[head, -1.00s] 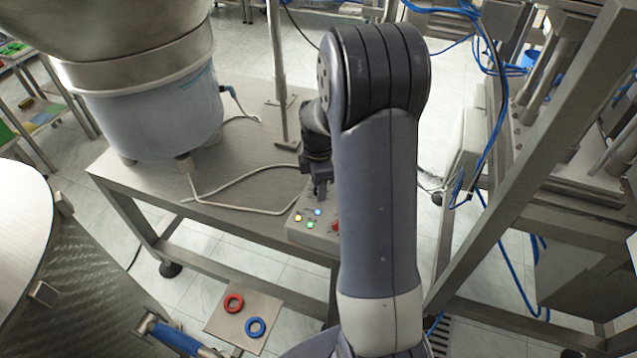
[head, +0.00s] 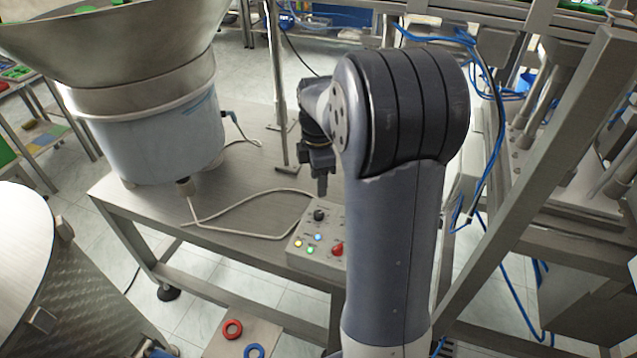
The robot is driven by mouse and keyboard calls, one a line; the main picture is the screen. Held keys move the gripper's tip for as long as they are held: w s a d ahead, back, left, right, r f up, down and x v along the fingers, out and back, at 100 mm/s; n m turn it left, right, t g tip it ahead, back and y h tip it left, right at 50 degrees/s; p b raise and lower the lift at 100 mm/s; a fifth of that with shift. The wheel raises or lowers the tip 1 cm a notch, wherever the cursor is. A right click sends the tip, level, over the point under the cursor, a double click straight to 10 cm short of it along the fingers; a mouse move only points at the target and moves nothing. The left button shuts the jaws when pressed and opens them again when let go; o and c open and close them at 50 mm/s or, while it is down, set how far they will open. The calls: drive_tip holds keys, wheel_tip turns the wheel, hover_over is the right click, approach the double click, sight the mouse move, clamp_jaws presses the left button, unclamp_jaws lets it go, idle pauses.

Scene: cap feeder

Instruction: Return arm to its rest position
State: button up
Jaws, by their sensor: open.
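My gripper (head: 321,184) shows in the head view just left of my upper arm, pointing down above the control box (head: 318,238). It is open and I see nothing held in it. A gap appears between its tip and the box. The control box sits on the front right of the metal table, with a black knob (head: 319,214), a red button (head: 337,249) and several lit buttons. My arm hides the right end of the table and part of the box's right side.
A large bowl feeder (head: 150,130) stands on the table (head: 150,196) to the left. A vertical post (head: 279,95) rises behind my gripper. A metal frame machine (head: 540,190) with blue hoses is on the right. Red (head: 232,329) and blue (head: 254,351) rings lie low in front.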

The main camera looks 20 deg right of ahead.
sight(319, 213)
drive_tip(key=shift+f, duration=0.1)
wheel_tip(319, 213, down, 11)
drive_tip(key=shift+r, duration=0.1)
idle(0.6)
drive_tip(key=shift+r, duration=0.15)
